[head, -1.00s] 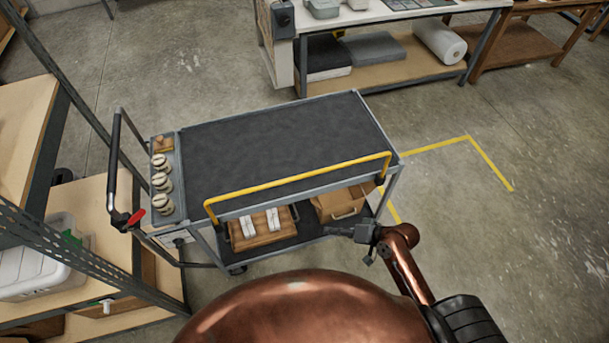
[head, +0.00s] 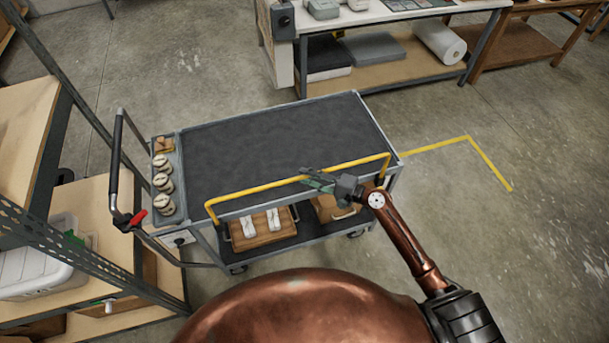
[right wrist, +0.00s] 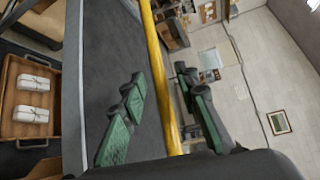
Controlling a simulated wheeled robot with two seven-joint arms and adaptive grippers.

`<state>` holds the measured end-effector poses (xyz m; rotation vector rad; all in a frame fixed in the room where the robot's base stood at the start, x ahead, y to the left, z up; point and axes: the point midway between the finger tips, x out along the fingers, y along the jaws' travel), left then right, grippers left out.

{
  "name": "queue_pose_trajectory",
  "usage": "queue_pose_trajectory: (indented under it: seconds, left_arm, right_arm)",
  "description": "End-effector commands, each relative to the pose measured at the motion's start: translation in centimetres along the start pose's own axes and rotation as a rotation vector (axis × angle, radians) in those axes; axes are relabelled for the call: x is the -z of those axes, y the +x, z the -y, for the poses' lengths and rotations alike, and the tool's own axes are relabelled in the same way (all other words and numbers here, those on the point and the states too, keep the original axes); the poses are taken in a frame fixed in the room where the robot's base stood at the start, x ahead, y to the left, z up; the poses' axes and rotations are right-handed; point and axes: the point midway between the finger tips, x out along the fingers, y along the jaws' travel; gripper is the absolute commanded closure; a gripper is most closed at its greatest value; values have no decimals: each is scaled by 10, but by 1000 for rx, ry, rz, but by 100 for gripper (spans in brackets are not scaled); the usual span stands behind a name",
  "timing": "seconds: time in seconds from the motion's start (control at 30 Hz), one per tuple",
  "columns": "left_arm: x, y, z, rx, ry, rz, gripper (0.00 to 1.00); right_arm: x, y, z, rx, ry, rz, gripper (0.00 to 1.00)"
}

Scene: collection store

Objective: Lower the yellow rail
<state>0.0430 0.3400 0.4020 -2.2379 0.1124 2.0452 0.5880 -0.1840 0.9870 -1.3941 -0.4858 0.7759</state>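The yellow rail (head: 255,185) stands raised above the near long edge of the cart's dark top (head: 280,145). My right gripper (head: 312,180) is at the rail, right of its middle. In the right wrist view the yellow rail (right wrist: 162,75) runs between the two green-padded fingers of my right gripper (right wrist: 165,110). The fingers are spread, with a gap showing on each side of the bar, so it is not clamped. My left gripper is not in view.
The lower shelf holds a wooden tray (head: 262,237) with white bundles and a box (head: 325,208). Shelving (head: 70,255) stands close on the left. Floor is clear at right.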

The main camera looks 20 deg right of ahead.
Motion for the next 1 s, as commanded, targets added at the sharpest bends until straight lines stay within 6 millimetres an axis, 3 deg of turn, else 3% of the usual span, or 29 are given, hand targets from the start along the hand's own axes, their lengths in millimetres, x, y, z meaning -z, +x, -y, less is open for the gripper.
queue_pose_trajectory:
  seconds: [0.13, 0.43, 0.83, 1.0]
  left_arm:
    - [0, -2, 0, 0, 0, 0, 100]
    - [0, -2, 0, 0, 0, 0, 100]
    - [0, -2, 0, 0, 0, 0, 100]
    - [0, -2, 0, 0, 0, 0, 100]
  right_arm:
    - [0, 11, 0, -1, -1, 0, 71]
    - [0, 13, -1, -1, -1, 0, 71]
    - [0, 13, -1, -2, -2, 0, 99]
    - [0, 13, -1, -2, -2, 0, 100]
